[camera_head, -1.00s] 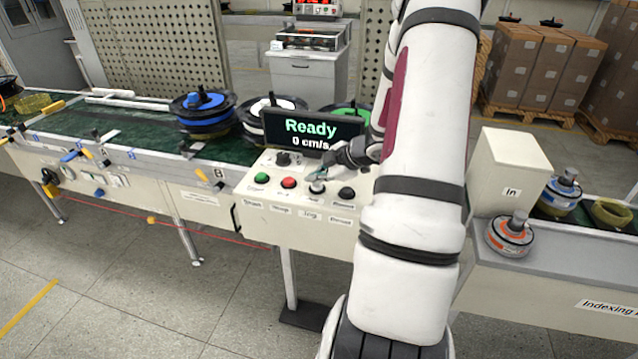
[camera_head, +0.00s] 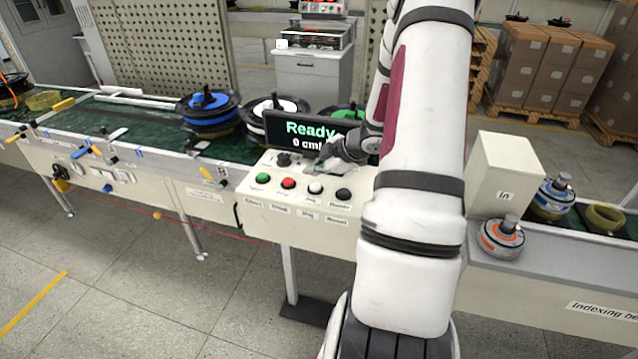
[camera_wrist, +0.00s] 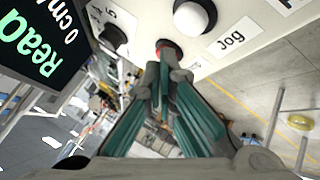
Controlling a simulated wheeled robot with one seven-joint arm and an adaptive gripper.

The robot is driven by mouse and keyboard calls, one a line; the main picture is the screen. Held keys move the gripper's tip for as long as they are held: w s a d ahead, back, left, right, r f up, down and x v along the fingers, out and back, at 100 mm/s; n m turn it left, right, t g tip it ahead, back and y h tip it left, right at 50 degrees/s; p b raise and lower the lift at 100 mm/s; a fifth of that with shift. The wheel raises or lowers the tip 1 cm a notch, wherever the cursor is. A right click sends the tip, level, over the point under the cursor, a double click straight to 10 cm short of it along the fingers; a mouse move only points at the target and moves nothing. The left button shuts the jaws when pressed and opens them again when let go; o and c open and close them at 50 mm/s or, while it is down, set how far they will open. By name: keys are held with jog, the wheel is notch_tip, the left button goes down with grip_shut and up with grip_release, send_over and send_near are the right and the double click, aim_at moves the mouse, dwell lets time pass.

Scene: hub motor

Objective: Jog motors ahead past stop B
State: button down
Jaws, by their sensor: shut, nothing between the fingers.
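The control panel (camera_head: 300,218) has a green button, a red button (camera_head: 288,183), a white button (camera_head: 315,187) and a black button (camera_head: 343,194). The wrist view shows the white button (camera_wrist: 190,18) beside the label "Jog". My gripper (camera_head: 318,167) is shut and empty, above and behind the white button, apart from it. In the wrist view my fingertips (camera_wrist: 164,50) partly cover the red button. The display (camera_head: 312,133) reads "Ready", 0 cm/s. A blue-topped motor (camera_head: 207,101), a white-topped motor (camera_head: 258,106) and a green-topped motor (camera_head: 343,112) stand on the belt. Stop letters are too small to read.
A black knob (camera_head: 283,159) stands at the panel's back. Stops with handles line the green belt's (camera_head: 135,125) near edge. A box marked "In" (camera_head: 500,172) and an orange-marked motor (camera_head: 502,238) are right of my arm. Floor in front is clear.

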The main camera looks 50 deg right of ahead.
aim_at(314, 187)
jog(key=shift+r+p, duration=1.35)
jog(key=shift+r, duration=0.15)
